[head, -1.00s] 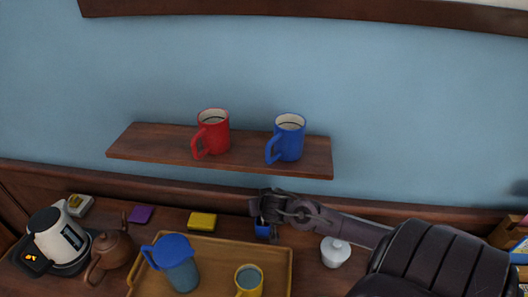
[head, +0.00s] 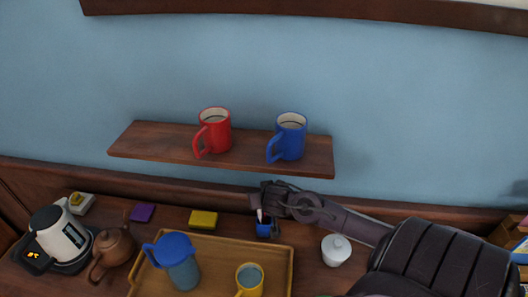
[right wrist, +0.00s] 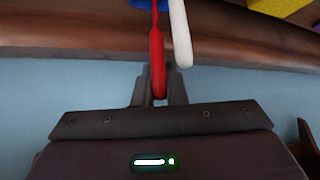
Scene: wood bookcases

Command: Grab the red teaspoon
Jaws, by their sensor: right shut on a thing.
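The red teaspoon (right wrist: 157,60) shows in the right wrist view, its handle end between the fingers of my right gripper (right wrist: 160,92), which is shut on it. A white handle (right wrist: 180,35) stands beside it, close to the right finger. The blue holder (right wrist: 145,4) is at the top edge of that view. In the head view my right gripper (head: 264,205) is just above the small blue holder (head: 265,229) behind the tray. The teaspoon's lower end is hidden. My left gripper is not in view.
A wooden tray (head: 222,250) holds a blue-lidded pitcher (head: 178,262) and a yellow mug (head: 249,280). A white lidded jar (head: 336,250) stands to the right. A shelf (head: 252,165) above carries a red mug (head: 214,130) and a blue mug (head: 290,137).

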